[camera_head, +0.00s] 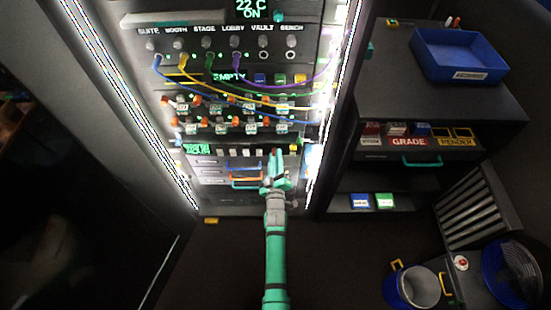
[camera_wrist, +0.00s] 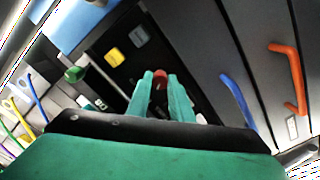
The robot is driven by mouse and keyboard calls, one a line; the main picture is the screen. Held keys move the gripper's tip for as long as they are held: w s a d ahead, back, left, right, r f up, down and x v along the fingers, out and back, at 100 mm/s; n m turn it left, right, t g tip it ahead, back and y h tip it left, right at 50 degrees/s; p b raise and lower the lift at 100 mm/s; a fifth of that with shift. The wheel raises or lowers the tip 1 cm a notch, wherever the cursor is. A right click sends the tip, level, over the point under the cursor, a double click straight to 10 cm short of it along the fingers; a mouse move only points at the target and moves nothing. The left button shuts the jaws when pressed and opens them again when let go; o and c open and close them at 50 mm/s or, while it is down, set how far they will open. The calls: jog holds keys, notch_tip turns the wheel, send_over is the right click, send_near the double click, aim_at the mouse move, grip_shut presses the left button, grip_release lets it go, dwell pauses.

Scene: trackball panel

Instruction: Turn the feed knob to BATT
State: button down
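A small red knob-like part (camera_wrist: 160,80) shows between my gripper's fingertips in the wrist view, on a dark panel. I cannot read a FEED or BATT mark near it, so I cannot tell if it is the feed knob. My gripper (camera_wrist: 160,76) has its two green fingers apart, one on each side of the red part. Whether they touch it is not clear. In the head view my gripper (camera_head: 276,154) is at the lower right of the rack and hides what lies behind it.
Blue (camera_wrist: 235,95) and orange (camera_wrist: 290,75) drawer handles lie right of my fingers in the wrist view. A green knob (camera_wrist: 75,73) and cables are at left. In the head view, cables (camera_head: 250,92) cross the upper rack. A shelf unit (camera_head: 435,95) stands at right.

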jog(key=shift+m, duration=0.4)
jog(key=m, duration=1.1)
jog(key=shift+a+f, duration=0.1)
dwell(0.4)
jog(key=c, duration=1.6)
grip_release()
jog(key=shift+s, duration=0.1)
jog(key=s, duration=1)
jog(key=shift+s, duration=0.35)
